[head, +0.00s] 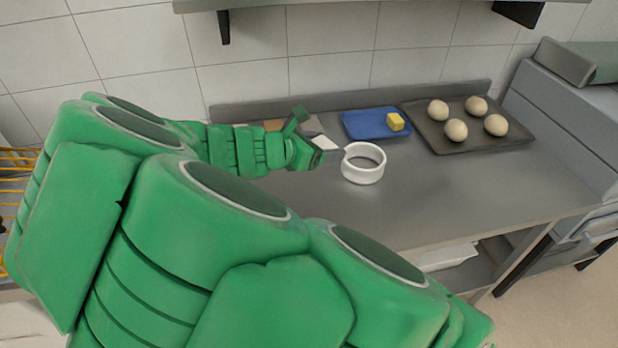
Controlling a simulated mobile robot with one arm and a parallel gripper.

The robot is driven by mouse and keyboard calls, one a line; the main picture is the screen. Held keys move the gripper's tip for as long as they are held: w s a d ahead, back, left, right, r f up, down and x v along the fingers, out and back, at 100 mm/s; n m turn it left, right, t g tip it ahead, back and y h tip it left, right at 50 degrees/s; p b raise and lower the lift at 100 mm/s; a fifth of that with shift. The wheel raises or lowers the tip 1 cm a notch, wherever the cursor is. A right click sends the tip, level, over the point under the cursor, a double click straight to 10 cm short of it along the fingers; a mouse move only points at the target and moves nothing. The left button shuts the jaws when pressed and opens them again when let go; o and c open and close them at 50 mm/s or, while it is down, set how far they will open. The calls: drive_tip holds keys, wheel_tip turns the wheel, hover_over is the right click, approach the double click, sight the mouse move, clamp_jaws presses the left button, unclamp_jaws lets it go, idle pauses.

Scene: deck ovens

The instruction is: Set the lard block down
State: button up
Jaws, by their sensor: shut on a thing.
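My gripper (333,154) is at the end of my green arm, over the left middle of the steel worktop. It is shut on a pale white block (324,142), which I take to be the lard block. Only part of the block shows; the fingers and wrist cover the rest. I cannot tell whether it touches the worktop. A white ring-shaped dish (363,175) stands just right of my fingertips; in the picture they meet its left edge, but I cannot tell whether they touch.
A blue tray (360,124) with a yellow block (396,122) lies at the back. Right of it is a dark baking tray (440,143) with several dough balls. The worktop (440,190) is clear at front right. A shelf (370,3) hangs above.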

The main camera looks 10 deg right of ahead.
drive_tip(key=shift+s+a+r+m+g, duration=0.15)
drive_tip(key=shift+s+a+r, duration=0.05)
drive_tip(key=shift+s, duration=0.45)
drive_tip(key=shift+s+a+r+m+g, duration=0.15)
drive_tip(key=shift+s+a, duration=0.05)
drive_tip(key=shift+s, duration=0.4)
hover_over(309, 177)
drive_tip(key=s, duration=0.2)
drive_tip(key=f, duration=1.3)
drive_tip(key=shift+w+f, duration=0.2)
drive_tip(key=shift+f, duration=0.05)
drive_tip(key=shift+w+f+h, duration=0.3)
drive_tip(key=shift+w+f, duration=0.15)
drive_tip(key=shift+f, duration=0.1)
drive_tip(key=shift+w+f, duration=0.2)
drive_tip(key=shift+f, duration=1.65)
